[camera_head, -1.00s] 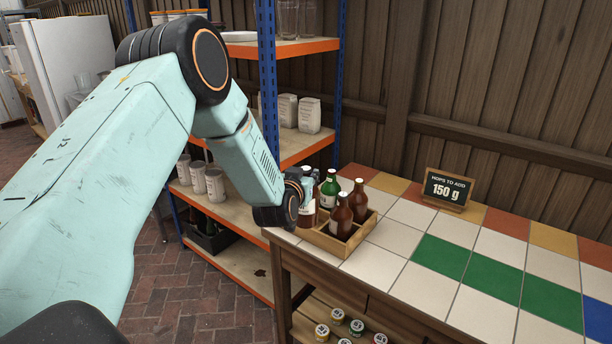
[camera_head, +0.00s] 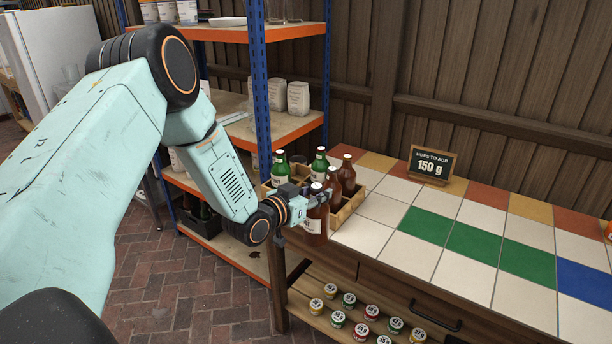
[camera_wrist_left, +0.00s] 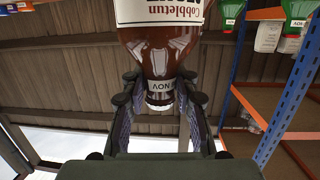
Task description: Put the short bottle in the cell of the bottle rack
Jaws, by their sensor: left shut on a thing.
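My left gripper (camera_head: 308,197) is shut on a brown bottle (camera_head: 315,222) with a pale label and a white cap. In the left wrist view, the fingers (camera_wrist_left: 158,105) stand on either side of the neck of this bottle (camera_wrist_left: 160,45), which has a "NOV" neck label. The wooden bottle rack (camera_head: 347,210) stands at the table's left end, partly hidden behind the held bottle and gripper. It holds green and brown bottles (camera_head: 347,176). The held bottle appears upright in front of the rack; whether its base touches the table is unclear. My right gripper is not in view.
A blue-and-orange shelf unit (camera_head: 258,90) stands behind the table to the left. A "150 g" sign (camera_head: 431,165) stands at the tiled table's back. The tiles (camera_head: 400,240) right of the rack are clear. Several small jars (camera_head: 371,312) sit on the lower shelf.

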